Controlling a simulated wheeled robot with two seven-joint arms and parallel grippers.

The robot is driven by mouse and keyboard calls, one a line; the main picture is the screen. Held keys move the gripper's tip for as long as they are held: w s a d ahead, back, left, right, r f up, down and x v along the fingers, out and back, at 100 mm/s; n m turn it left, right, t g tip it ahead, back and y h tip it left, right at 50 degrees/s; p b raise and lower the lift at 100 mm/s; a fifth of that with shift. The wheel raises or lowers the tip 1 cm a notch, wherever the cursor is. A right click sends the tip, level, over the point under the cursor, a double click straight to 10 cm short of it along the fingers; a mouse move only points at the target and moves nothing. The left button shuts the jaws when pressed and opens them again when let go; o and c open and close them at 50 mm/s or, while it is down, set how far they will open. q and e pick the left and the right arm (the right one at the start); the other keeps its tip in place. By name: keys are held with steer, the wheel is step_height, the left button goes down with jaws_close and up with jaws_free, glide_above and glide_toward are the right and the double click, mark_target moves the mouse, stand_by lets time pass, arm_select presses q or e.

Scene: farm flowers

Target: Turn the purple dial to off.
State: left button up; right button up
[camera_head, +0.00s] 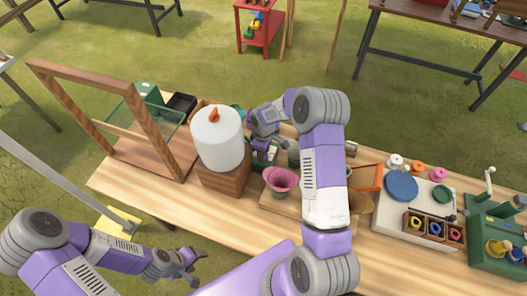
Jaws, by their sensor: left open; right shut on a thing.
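I cannot make out the purple dial for certain in the head view. My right gripper (270,152) reaches down behind the pink pot, beside the white cylinder, at a small dark green item (265,158). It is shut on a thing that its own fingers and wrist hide. My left gripper (188,267) is open and empty, low in front of the table's near edge, apart from all objects.
A white cylinder (217,138) with an orange knob stands on a wooden block (223,181). A pink pot (281,181) stands in front of my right gripper. A wooden frame (160,122) rises at left. A blue disc (402,186) lies on a pale board at right.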

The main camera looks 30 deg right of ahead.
steer(key=o, duration=1)
steer(key=shift+o, duration=0.2)
steer(key=shift+r, duration=3.85)
